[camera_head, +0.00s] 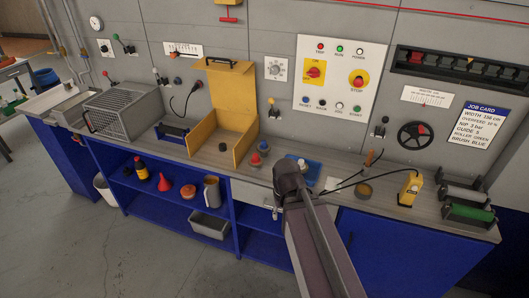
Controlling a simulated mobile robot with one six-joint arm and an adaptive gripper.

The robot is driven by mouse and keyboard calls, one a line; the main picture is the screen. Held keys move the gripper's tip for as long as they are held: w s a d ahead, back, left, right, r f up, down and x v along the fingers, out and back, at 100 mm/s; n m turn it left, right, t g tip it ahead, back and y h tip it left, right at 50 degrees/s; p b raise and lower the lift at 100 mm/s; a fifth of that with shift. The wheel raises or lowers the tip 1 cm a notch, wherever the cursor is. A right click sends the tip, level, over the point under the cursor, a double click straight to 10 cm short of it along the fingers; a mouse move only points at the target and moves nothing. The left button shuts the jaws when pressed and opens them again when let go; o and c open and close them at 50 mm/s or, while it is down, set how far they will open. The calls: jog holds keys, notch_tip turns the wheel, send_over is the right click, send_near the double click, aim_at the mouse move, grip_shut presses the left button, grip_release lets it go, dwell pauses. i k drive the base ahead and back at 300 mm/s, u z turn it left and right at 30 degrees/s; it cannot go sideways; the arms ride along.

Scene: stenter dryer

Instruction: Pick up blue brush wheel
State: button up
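Two small round pieces sit on the worktop just right of the yellow open box: one with red and blue-grey tones (264,146) and a redder one (255,159) in front of it. They are too small to tell for sure which, if either, is the blue brush wheel. A blue tray (313,172) lies to their right, with a small pale piece (302,163) in it, partly behind my arm. My arm reaches in from the bottom right, and its dark end is over the worktop's front edge by the tray. My gripper (276,208) shows only as small dark parts there; its fingers are unclear.
The yellow box (243,125) stands open with a dark round piece (223,147) in it. A wire cage (122,108) stands at left. A brass-coloured ring (364,190), a yellow device (409,188) and rollers (467,212) occupy the right. Blue shelves (259,242) lie below.

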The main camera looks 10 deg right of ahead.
aim_at(263, 147)
jog(key=k, duration=1.2)
jog(key=z, duration=0.6)
jog(key=i, duration=0.8)
jog(key=z, duration=0.4)
jog(key=i, duration=0.75)
jog(key=u, duration=0.6)
jog(key=i, duration=0.65)
jog(key=u, duration=0.5)
